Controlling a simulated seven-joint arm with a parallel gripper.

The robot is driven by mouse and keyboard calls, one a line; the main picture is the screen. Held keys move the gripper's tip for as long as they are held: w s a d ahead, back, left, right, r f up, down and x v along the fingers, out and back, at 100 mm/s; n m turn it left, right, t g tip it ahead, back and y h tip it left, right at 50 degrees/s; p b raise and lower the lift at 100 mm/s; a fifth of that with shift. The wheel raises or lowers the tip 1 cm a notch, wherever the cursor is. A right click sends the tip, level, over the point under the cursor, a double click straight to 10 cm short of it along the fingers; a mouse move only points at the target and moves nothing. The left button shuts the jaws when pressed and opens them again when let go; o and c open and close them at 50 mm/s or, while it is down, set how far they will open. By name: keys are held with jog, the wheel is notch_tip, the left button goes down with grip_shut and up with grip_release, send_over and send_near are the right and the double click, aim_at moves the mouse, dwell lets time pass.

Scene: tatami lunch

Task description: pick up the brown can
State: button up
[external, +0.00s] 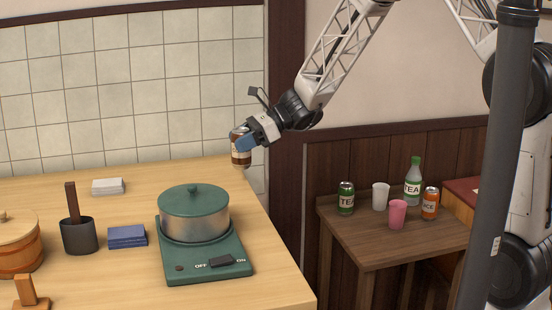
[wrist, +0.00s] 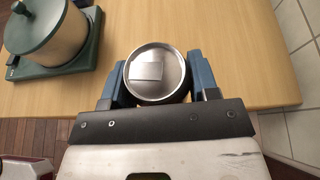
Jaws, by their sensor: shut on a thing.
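The brown can (external: 239,146) is held in the air near the back right edge of the light wooden counter. My gripper (external: 243,144) is shut on it, with blue fingers on its sides. In the wrist view the can's silver top (wrist: 156,73) faces the camera, between the two blue fingers of my gripper (wrist: 156,80). The can's lower side is hidden in the wrist view. In the external view the can looks close to upright and part of it is covered by a finger.
A green-lidded pot (external: 194,213) sits on a green burner (external: 205,263) on the counter (external: 285,285). A side table (external: 375,250) to the right holds a green tea can (external: 346,198), a bottle (external: 413,184), cups and an orange can (external: 430,203). The counter's right part is clear.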

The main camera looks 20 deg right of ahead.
jog(key=shift+s+d+r, duration=0.1)
jog(key=shift+s+d, duration=0.4)
jog(key=shift+s, duration=0.35)
jog(key=shift+s+d+r, duration=0.1)
jog(key=shift+s+d, duration=0.35)
jog(key=shift+s, duration=0.4)
